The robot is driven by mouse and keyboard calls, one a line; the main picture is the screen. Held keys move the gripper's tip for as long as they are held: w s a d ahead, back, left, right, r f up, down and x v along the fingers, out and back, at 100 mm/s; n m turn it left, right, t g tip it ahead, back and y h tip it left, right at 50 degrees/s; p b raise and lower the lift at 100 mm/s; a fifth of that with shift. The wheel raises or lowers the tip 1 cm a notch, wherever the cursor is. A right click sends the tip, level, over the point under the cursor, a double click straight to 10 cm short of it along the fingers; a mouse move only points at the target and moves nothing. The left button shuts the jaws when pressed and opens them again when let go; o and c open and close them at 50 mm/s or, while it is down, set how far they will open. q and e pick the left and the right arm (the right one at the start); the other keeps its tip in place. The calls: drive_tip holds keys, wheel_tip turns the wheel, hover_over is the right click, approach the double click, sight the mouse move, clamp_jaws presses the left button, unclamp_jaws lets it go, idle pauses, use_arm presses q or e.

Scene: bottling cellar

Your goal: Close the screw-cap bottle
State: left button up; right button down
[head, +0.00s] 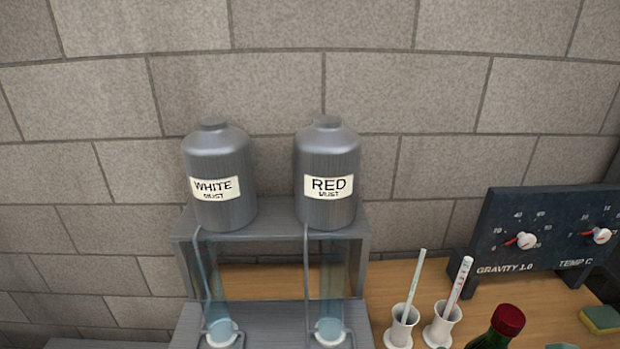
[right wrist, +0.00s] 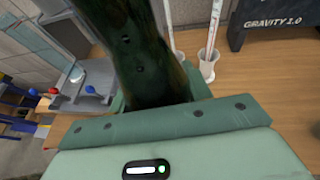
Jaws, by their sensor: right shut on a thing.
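A dark green bottle (head: 490,342) with a red cap (head: 508,320) on its top shows at the bottom edge of the head view, right of centre. Only its upper end is in that view. In the right wrist view a dark green, glassy bottle body (right wrist: 135,50) fills the space in front of my right gripper (right wrist: 145,88), which is shut on it. The cap is out of the right wrist view, and I cannot tell how tightly it sits. My left gripper is in neither view.
Two grey tanks labelled WHITE (head: 217,165) and RED (head: 327,160) stand on a grey rack (head: 270,228). White cups (head: 400,328) hold a stick and a thermometer (head: 458,280). A gauge panel (head: 540,235) and a sponge (head: 601,318) are at right. Wood bench (head: 400,277) shows between.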

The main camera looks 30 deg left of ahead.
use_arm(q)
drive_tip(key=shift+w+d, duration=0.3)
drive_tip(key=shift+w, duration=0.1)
use_arm(e)
drive_tip(key=shift+r, duration=0.1)
